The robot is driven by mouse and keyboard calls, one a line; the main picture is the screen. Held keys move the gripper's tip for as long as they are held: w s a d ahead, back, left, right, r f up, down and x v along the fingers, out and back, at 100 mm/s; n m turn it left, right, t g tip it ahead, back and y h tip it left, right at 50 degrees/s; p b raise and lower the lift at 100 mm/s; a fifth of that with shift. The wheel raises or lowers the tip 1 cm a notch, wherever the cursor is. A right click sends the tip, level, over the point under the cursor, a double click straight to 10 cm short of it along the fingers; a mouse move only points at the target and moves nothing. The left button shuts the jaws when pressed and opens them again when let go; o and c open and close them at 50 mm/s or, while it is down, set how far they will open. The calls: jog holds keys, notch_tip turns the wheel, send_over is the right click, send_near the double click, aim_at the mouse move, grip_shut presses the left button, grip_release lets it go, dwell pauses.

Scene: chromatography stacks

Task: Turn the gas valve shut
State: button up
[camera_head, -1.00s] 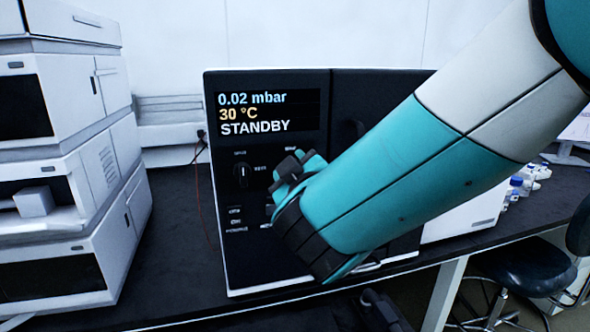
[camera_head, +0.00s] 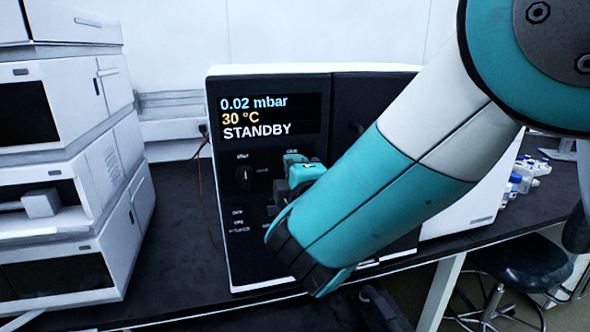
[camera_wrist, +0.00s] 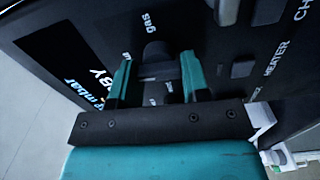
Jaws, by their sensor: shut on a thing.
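The gas valve is a dark knob (camera_wrist: 155,50) under the label "gas" on the black front panel, in the wrist view. My gripper (camera_wrist: 157,76) has one teal finger on each side of the knob and is shut on it. In the head view my gripper (camera_head: 299,165) reaches the panel to the right of another knob, and it hides the gas valve there. The knob's exact angle is hard to read in the dark wrist view.
The black instrument's display (camera_head: 268,117) reads 0.02 mbar, 30 °C, STANDBY. A second dark knob (camera_head: 245,177) sits left of my gripper. A white instrument stack (camera_head: 70,170) stands at the left. The dark bench top (camera_head: 172,235) is clear between them.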

jog(key=shift+n, duration=0.4)
jog(key=o, duration=0.9)
jog(key=b+v, duration=0.9)
jog(key=v, duration=0.8)
jog(key=shift+s+d+b, duration=0.1)
jog(key=shift+s+b, duration=0.1)
jog(key=shift+b, duration=0.2)
